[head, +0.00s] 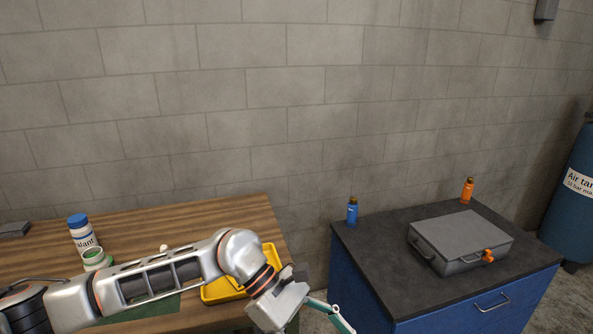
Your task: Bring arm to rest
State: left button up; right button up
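My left arm reaches in from the left over the wooden workbench (190,212), and its gripper (332,314) hangs at the bottom of the head view. The gripper is past the bench's right end, in front of the gap beside the blue cabinet (440,318). A teal finger points down and right, and the rest is cut off by the frame edge. I cannot tell whether it is open or shut, and no held object shows. My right gripper is not in view.
A yellow tray (272,253) lies behind my arm. A blue-capped white bottle (82,235) and a green-rimmed container (96,258) stand left. A grey case (460,238), blue bottle (352,211) and orange bottle (467,189) sit on the cabinet. An air tank (577,200) stands right.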

pick_arm(q)
jog(key=s+d+r+n+h, duration=0.4)
jog(key=d+r+n+h, duration=0.2)
jog(key=d+h, duration=0.1)
jog(key=w+r+n+t+h, duration=0.4)
jog(key=n+t+h, duration=0.1)
jog(key=n, duration=0.5)
jog(key=w+a+f+n+t+y, duration=0.45)
jog(key=a+f+n+t, duration=0.4)
jog(key=n, duration=0.55)
jog(key=w+a+f+n+t+y, duration=0.3)
jog(key=a+f+n+t+y, duration=0.45)
jog(key=n, duration=0.65)
jog(key=s+a+f+n+g+y, duration=0.2)
jog(key=s+a+f+n, duration=0.4)
jog(key=f, duration=0.4)
jog(key=s+a+f+n+g+y, duration=0.3)
jog(key=s+a+f+n, duration=0.3)
jog(key=a+f, duration=0.5)
jog(key=s+y, duration=0.1)
jog(key=s, duration=0.1)
jog(key=shift+s, duration=0.4)
jog(key=shift+a, duration=0.1)
